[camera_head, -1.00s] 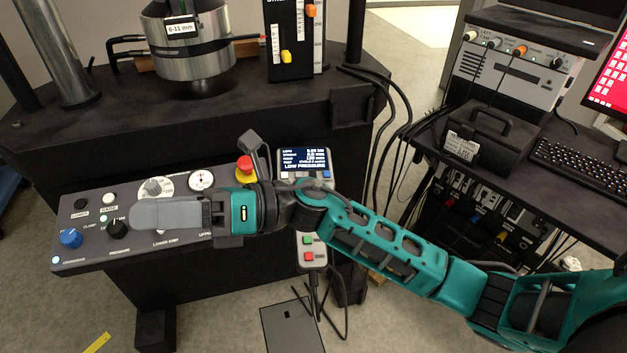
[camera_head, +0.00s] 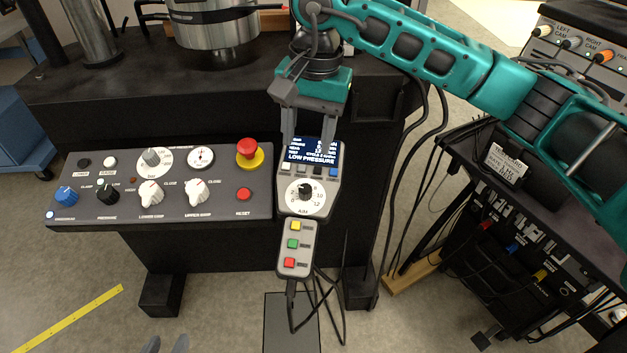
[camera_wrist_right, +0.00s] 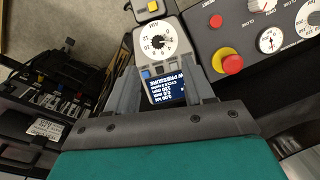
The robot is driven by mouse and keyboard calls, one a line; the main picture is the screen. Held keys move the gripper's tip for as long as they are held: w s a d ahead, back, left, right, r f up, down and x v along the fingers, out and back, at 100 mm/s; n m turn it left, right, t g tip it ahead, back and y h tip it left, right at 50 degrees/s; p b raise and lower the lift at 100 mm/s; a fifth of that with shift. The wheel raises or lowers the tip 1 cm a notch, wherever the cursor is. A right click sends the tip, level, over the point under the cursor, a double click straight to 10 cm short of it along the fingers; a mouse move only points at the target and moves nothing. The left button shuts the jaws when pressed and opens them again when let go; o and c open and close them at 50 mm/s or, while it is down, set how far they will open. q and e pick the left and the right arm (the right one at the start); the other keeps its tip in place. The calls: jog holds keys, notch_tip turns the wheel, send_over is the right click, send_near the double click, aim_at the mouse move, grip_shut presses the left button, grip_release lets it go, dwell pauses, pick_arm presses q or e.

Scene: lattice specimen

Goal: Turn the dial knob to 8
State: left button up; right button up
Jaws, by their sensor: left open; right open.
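A handset (camera_head: 322,163) hangs at the front of the black machine, with a lit screen reading LOW PRESSURE. Below the screen is a small black dial knob (camera_head: 305,192) on a white numbered face; it also shows in the right wrist view (camera_wrist_right: 157,41). Its exact setting is too small to read. My right gripper (camera_head: 307,140) is open and empty, its fingers pointing down at either side of the screen, short of the dial. In the right wrist view the fingers (camera_wrist_right: 158,75) flank the screen. The tips of my left gripper (camera_head: 165,346) show at the bottom edge, open and empty.
The control panel (camera_head: 230,205) left of the handset carries several knobs and a red emergency button (camera_head: 247,152). Another grey knob (camera_head: 151,157) has a white scale. A lower button box (camera_head: 296,248) sits below the dial with cables hanging. A cart (camera_head: 470,165) stands at right.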

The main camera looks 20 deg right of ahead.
aim_at(306, 186)
jog(key=shift+h, duration=0.3)
jog(key=f, duration=1.1)
jog(key=shift+w+a+f+b, duration=0.1)
jog(key=shift+w+a+b, duration=0.05)
jog(key=shift+w+b, duration=0.2)
jog(key=shift+f, duration=0.65)
jog(key=shift+c, duration=0.2)
grip_shut()
